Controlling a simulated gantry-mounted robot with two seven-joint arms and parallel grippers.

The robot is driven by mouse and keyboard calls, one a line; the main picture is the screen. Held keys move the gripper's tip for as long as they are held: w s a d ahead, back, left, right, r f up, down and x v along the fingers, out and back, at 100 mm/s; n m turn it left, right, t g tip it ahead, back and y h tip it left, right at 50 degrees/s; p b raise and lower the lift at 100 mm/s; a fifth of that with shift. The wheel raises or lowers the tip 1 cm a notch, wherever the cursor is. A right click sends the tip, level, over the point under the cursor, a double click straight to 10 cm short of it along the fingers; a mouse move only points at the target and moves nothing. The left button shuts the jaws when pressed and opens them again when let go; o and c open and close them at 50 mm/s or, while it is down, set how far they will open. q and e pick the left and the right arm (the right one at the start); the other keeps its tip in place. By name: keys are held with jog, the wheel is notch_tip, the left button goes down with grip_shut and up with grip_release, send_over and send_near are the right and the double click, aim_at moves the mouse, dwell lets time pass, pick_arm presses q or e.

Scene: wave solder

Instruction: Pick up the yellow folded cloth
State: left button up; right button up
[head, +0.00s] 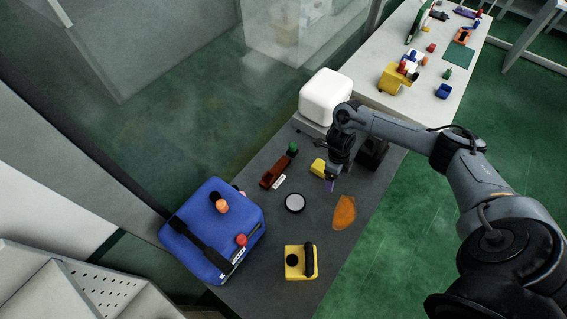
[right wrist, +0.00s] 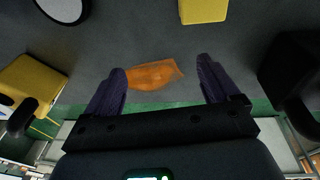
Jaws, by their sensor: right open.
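A small plain yellow piece (head: 319,167), the best match for the yellow folded cloth, lies on the dark bench beside my right gripper. It also shows at the top of the right wrist view (right wrist: 203,10), cut off by the edge. My right gripper (head: 330,184) points down over the bench, open and empty. In the right wrist view its two dark fingers (right wrist: 162,68) stand wide apart, with a flat orange piece (right wrist: 155,75) seen between and beyond them. I cannot tell its exact height above the bench. My left gripper is not in view.
The orange piece (head: 344,212) lies near the bench's right edge. A white-faced disc (head: 295,202), a yellow box with black parts (head: 293,270), a blue case (head: 205,215), a dark red tool (head: 273,174) and a white box (head: 326,96) surround the work area. Bare bench shows between them.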

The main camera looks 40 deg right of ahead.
jog(key=shift+m+t+h, duration=0.3)
jog(key=shift+t+h, duration=0.1)
jog(key=shift+t, duration=0.5)
jog(key=w+d+b, duration=0.1)
jog(key=w, duration=0.1)
jog(key=w+d+b, duration=0.1)
jog(key=w+d, duration=0.1)
jog(key=w+d+r+b, duration=0.1)
jog(key=w, duration=0.1)
jog(key=shift+w+d+r, duration=0.1)
jog(key=shift+w+d, duration=0.1)
jog(key=shift+f, duration=1.2)
jog(key=f, duration=0.4)
jog(key=shift+a+f, duration=0.25)
jog(key=shift+f, duration=0.05)
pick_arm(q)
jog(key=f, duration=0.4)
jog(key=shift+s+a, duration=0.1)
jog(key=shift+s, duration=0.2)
pick_arm(e)
jog(key=shift+d+f, duration=0.1)
jog(key=shift+f, duration=0.2)
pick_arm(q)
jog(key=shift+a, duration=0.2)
pick_arm(e)
jog(key=c, duration=1.1)
